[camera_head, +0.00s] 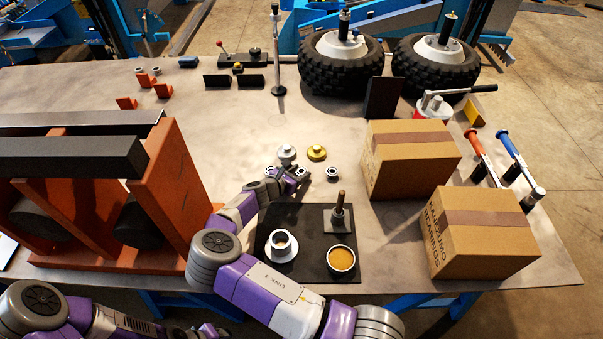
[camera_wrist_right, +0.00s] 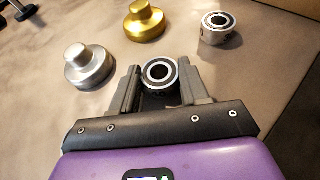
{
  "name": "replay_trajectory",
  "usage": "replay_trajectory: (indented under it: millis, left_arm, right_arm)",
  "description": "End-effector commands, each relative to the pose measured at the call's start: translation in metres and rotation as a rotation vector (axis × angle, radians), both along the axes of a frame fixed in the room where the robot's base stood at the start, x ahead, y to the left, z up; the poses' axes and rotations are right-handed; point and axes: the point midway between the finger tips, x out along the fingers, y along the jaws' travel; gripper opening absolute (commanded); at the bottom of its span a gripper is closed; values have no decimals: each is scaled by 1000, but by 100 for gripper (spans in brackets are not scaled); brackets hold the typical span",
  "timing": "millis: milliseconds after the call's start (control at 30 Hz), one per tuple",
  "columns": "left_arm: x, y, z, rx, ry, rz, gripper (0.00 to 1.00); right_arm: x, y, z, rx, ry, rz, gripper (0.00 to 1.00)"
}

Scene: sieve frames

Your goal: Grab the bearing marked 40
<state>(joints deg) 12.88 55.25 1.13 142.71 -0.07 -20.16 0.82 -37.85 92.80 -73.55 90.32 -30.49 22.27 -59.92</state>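Small steel bearings with dark rings stand on the table; one bearing (camera_head: 302,172) is just beyond my right gripper (camera_head: 292,176), and another bearing (camera_head: 332,172) stands to its right. In the right wrist view, the near bearing (camera_wrist_right: 160,75) sits between the two fingertips of my right gripper (camera_wrist_right: 158,88). The fingers are apart, close to its sides; I cannot tell whether they touch it. The other bearing (camera_wrist_right: 217,28) is farther right, clear of the fingers. No number is readable on either. My left gripper (camera_head: 208,331) is at the bottom edge, too unclear to judge.
A silver knobbed part (camera_head: 287,153) and a gold one (camera_head: 317,153) stand just behind the bearings. A black mat (camera_head: 305,262) with cups and a post lies in front. Cardboard boxes (camera_head: 410,165) stand right, an orange frame (camera_head: 175,185) left.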

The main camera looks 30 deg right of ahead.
Motion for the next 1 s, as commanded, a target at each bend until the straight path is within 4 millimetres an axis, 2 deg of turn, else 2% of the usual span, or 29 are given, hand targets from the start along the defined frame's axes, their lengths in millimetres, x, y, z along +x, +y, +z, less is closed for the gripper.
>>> replay_trajectory:
  millis: [33, 133, 167, 367, 467, 800, 1000]
  left_arm:
    - [0, 0, 0, 0, 0, 0, 43]
    - [0, 0, 0, 0, 0, 0, 43]
    - [0, 0, 0, 0, 0, 0, 43]
    - [0, 0, 0, 0, 0, 0, 43]
    - [0, 0, 3, 0, 0, 0, 43]
    - [0, 0, 21, 0, 0, 0, 43]
    - [0, 0, 26, 0, 0, 0, 43]
  right_arm:
    - [0, 0, 0, 0, 0, 0, 27]
    - [0, 0, 0, 0, 0, 0, 12]
    - [0, 0, 0, -1, 0, 0, 10]
    - [0, 0, 1, 0, -1, 0, 9]
    - [0, 0, 9, 1, -2, -1, 9]
    - [0, 0, 75, 2, -4, -1, 9]
    - [0, 0, 97, 2, -2, 0, 9]
